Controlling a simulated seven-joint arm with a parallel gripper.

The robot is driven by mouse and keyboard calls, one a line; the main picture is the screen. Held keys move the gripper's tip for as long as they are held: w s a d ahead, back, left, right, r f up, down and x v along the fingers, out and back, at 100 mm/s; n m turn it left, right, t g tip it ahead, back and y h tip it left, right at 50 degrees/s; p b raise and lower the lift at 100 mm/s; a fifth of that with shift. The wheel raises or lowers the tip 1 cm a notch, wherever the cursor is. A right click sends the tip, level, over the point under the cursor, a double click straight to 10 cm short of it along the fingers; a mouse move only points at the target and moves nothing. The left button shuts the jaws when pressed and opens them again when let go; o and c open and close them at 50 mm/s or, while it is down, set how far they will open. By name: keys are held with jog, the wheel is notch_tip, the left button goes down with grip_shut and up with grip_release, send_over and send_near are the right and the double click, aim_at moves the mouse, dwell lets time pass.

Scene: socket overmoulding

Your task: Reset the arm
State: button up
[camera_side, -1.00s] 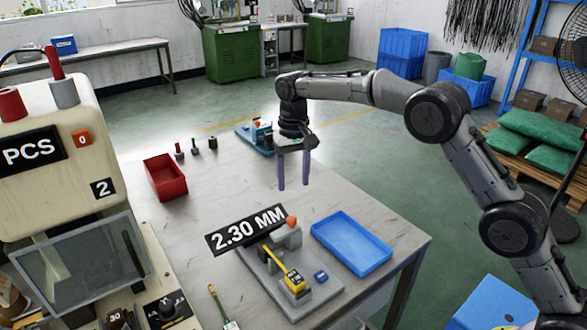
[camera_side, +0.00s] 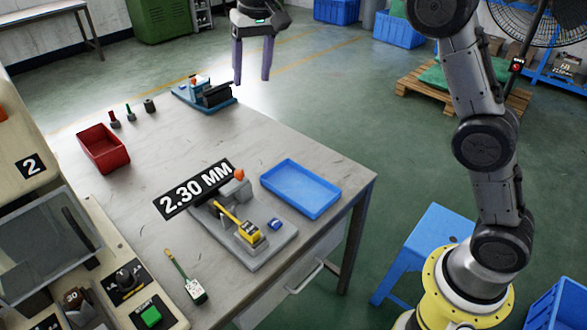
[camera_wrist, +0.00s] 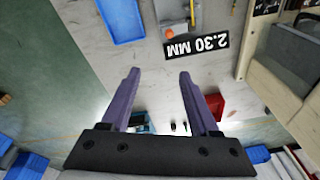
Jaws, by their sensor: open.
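My gripper (camera_side: 252,64) is raised above the floor just past the far edge of the table, near the blue-based fixture (camera_side: 205,93). Its two purple fingers hang down, spread apart, with nothing between them. In the wrist view my gripper (camera_wrist: 156,72) also shows both fingers apart and empty over the table. My arm stands at the right of the side view, on a yellow base (camera_side: 455,290).
The table (camera_side: 150,190) holds a red bin (camera_side: 103,150), a blue tray (camera_side: 300,188), a grey fixture (camera_side: 262,250) with a yellow tool (camera_side: 250,234), a "2.30 MM" sign (camera_side: 194,190) and a brush (camera_side: 188,280). A machine (camera_side: 30,140) stands at the left. A blue stool (camera_side: 437,232) is by my base.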

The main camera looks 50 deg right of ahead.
jog(key=s+d+r+t, duration=0.1)
jog(key=s+d+r, duration=0.25)
jog(key=s, duration=0.75)
jog(key=s+d+r+t, duration=0.2)
jog(key=s+r, duration=0.2)
jog(key=s, duration=0.7)
jog(key=s+f+n, duration=0.3)
jog(key=s+f, duration=1)
jog(key=f, duration=0.1)
jog(key=shift+s+d+t, duration=0.25)
jog(key=shift+d+t, duration=0.05)
